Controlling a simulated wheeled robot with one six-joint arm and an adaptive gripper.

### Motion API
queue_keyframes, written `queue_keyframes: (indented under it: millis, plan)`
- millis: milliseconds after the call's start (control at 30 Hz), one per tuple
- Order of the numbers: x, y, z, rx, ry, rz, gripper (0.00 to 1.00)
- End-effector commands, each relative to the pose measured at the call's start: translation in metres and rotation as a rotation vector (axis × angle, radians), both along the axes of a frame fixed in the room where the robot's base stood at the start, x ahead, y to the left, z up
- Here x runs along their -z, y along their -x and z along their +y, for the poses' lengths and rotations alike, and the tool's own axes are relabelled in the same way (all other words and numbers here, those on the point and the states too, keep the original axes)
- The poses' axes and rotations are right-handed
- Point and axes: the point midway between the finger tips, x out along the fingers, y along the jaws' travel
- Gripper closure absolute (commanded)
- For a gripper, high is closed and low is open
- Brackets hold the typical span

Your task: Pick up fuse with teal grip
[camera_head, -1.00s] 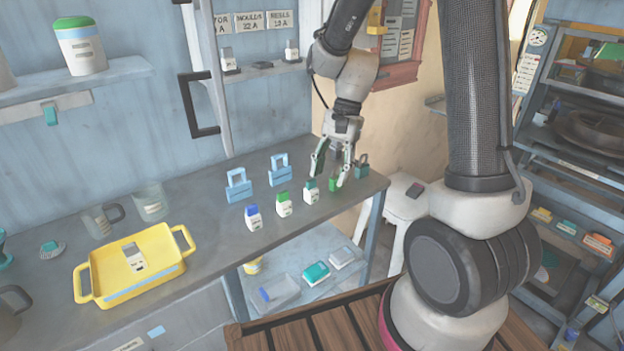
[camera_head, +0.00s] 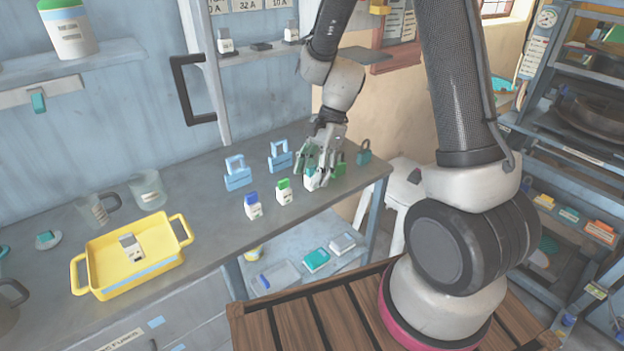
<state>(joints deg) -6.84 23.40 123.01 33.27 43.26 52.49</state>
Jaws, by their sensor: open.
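The fuse with the teal grip (camera_head: 312,181) stands on the grey bench, third in a row of small white fuses. My gripper (camera_head: 313,178) is open and down at this fuse, with its fingers around or just in front of its upper part. The fingers hide part of the fuse, and I cannot tell whether they touch it. To its left stand a fuse with a green grip (camera_head: 284,191) and a fuse with a blue grip (camera_head: 253,206).
A green padlock (camera_head: 341,168) and a teal padlock (camera_head: 364,152) stand close right of my gripper. Two blue padlock-like blocks (camera_head: 238,175) (camera_head: 280,156) stand behind the fuses. A yellow tray (camera_head: 95,270) holding a fuse lies left. The bench front between is clear.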

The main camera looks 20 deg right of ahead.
Motion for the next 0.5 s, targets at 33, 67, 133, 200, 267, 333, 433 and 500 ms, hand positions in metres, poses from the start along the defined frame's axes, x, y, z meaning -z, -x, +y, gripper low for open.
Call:
queue_keyframes:
  millis: [33, 67, 133, 200, 267, 333, 433, 500]
  plan:
    - [0.0027, 0.0004, 0.0009, 0.0, 0.0, 0.0, 0.48]
    - [0.0035, 0.0005, 0.0012, -0.001, 0.001, -0.001, 0.48]
    - [0.0038, 0.0005, 0.0014, -0.001, 0.001, -0.002, 0.48]
    - [0.0036, 0.0004, 0.0013, -0.001, 0.001, -0.002, 0.48]
    - [0.0035, 0.0004, 0.0013, -0.001, 0.001, -0.002, 0.48]
    - [0.0035, 0.0004, 0.0013, -0.001, 0.001, -0.002, 0.61]
    - [0.0034, 0.0004, 0.0012, -0.001, 0.0, -0.002, 0.79]
    - [0.0033, 0.0004, 0.0013, -0.002, 0.001, -0.001, 0.92]
